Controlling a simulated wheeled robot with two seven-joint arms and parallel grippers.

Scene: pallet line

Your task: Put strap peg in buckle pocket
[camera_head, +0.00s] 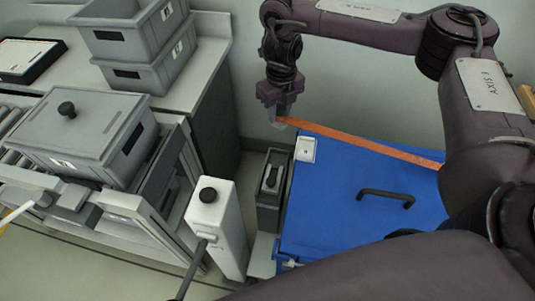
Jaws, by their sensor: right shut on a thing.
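My right gripper (279,112) points down above the far left corner of the blue lid (335,205). It is shut on the strap peg (281,122), a small pale piece at the end of the orange strap (370,143); the fingers hide part of it. The strap runs right along the lid's far edge until my arm hides it. A white block (306,149), which looks like the buckle, sits on the lid's far left corner, below and right of the gripper. Its pocket is too small to make out. The peg is apart from this block. My left gripper is not in view.
The blue lid has a black handle (387,196). Left of it stand a small dark grey box (271,190) and a white container with a black knob (216,225). A lidded grey crate (85,135) is on the roller conveyor; stacked grey bins (140,45) stand behind.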

